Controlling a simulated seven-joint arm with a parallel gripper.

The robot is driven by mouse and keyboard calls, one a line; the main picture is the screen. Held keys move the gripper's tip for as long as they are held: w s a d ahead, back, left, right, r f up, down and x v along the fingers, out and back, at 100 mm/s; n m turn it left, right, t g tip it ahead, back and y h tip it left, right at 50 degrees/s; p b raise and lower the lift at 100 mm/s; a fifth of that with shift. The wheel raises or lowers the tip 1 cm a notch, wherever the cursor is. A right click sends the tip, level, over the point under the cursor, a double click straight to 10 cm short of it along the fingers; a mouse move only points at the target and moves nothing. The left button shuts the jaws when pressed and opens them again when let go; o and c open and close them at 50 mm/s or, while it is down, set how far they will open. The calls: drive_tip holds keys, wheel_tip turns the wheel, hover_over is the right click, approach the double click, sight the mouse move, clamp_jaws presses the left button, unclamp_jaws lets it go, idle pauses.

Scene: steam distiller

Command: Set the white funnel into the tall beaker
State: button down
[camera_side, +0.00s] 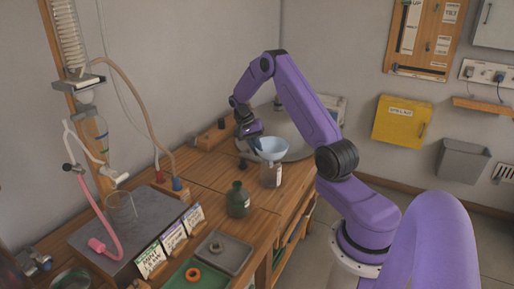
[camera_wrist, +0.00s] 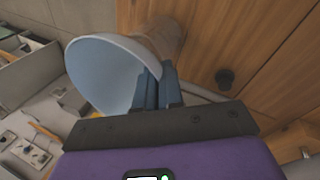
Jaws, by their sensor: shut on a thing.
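The white funnel (camera_side: 272,147), pale bluish in this light, is held wide mouth up in the side view. My gripper (camera_side: 256,143) is shut on its rim from the left. Directly below the funnel stands a clear vessel with a pale label (camera_side: 271,176), which looks like the tall beaker. The funnel's spout is hidden, so I cannot tell whether it is inside the vessel or just above it. In the wrist view the funnel (camera_wrist: 100,75) fills the upper left, its rim between my blue fingertips (camera_wrist: 158,88). A see-through shape (camera_wrist: 163,38) shows behind it.
A dark green bottle (camera_side: 238,200) stands to the front left of the vessel. A large grey round surface (camera_side: 300,140) lies behind. A hotplate-like slab (camera_side: 95,238) with a glass beaker (camera_side: 121,206), small sign cards (camera_side: 173,237) and a grey tray (camera_side: 222,254) occupy the front left.

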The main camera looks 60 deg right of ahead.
drive_tip(key=shift+f, duration=0.55)
drive_tip(key=c, duration=1.2)
unclamp_jaws()
drive_tip(key=shift+r, duration=0.1)
drive_tip(key=shift+r, duration=3.45)
